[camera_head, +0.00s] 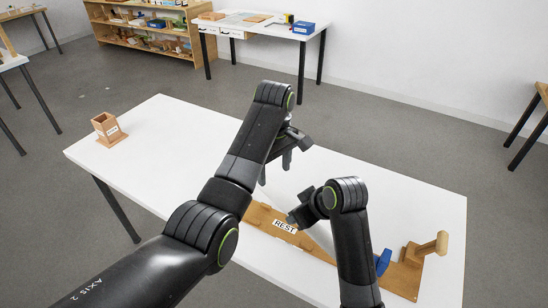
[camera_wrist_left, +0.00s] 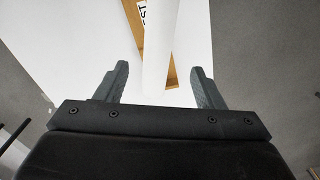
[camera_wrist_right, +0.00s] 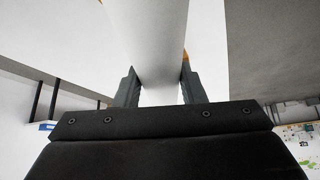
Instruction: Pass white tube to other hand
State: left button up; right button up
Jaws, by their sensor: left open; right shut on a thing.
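The white tube (camera_head: 290,186) slants above the table between my two grippers, pale against the white top and partly hidden by my arms. My right gripper (camera_head: 301,214) is shut on it; the right wrist view shows the tube (camera_wrist_right: 150,35) between both fingers (camera_wrist_right: 160,88). My left gripper (camera_head: 277,168) is open near the tube's other end. In the left wrist view the tube (camera_wrist_left: 161,50) lies between the open fingers (camera_wrist_left: 161,85), with a visible gap on each side.
A wooden board (camera_head: 262,218) labelled REST lies on the white table (camera_head: 190,120) below the grippers. A blue piece (camera_head: 382,262) and a wooden stand with a peg (camera_head: 428,247) are at its right end.

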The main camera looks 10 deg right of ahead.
aim_at(274, 189)
pick_arm(q)
notch_tip(274, 189, down, 8)
jog(key=shift+f, duration=0.1)
dwell(0.4)
jog(key=c, duration=1.1)
jog(key=shift+c, duration=0.2)
pick_arm(e)
jog(key=o, duration=1.1)
jog(key=shift+o, duration=0.2)
